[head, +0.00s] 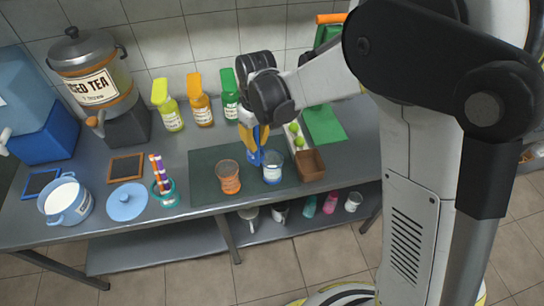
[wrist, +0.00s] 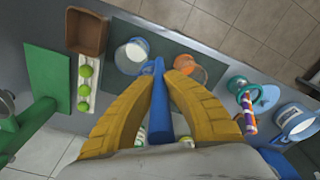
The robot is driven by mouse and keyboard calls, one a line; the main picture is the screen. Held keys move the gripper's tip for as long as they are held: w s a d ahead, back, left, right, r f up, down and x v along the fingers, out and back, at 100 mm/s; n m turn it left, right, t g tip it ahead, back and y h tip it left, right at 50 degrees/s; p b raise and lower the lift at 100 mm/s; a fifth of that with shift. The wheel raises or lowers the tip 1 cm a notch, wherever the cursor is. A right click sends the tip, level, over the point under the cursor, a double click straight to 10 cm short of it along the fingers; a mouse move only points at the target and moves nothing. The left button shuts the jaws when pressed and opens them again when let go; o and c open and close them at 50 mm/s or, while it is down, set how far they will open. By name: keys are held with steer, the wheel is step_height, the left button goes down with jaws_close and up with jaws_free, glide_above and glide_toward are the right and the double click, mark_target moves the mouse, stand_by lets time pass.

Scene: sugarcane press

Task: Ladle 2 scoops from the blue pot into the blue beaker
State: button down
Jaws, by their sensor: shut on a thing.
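The blue pot (head: 67,203), holding white liquid, stands at the left front of the counter; it also shows at the right of the wrist view (wrist: 296,122). The blue beaker (head: 272,168) stands on the dark mat with white liquid in it; it shows in the wrist view (wrist: 132,54) just beyond the fingers. My gripper (wrist: 162,82) has its yellow fingers shut on the blue ladle handle (wrist: 159,108), beside the blue beaker. In the head view the ladle (head: 254,157) points down between the two beakers. I cannot make out its bowl or whether it holds liquid.
An orange beaker (head: 229,178) stands left of the blue one on the mat (head: 204,162). A blue lid (head: 127,202) and a holder with striped straws (head: 160,180) lie towards the pot. A brown box (head: 310,166) stands close on the right; several bottles stand behind.

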mark_target(257, 135)
steer(key=shift+d+r, duration=0.1)
steer(key=shift+d, duration=0.15)
steer(key=shift+r+p, duration=1)
steer(key=shift+r, duration=0.5)
steer(key=shift+a+f, duration=0.1)
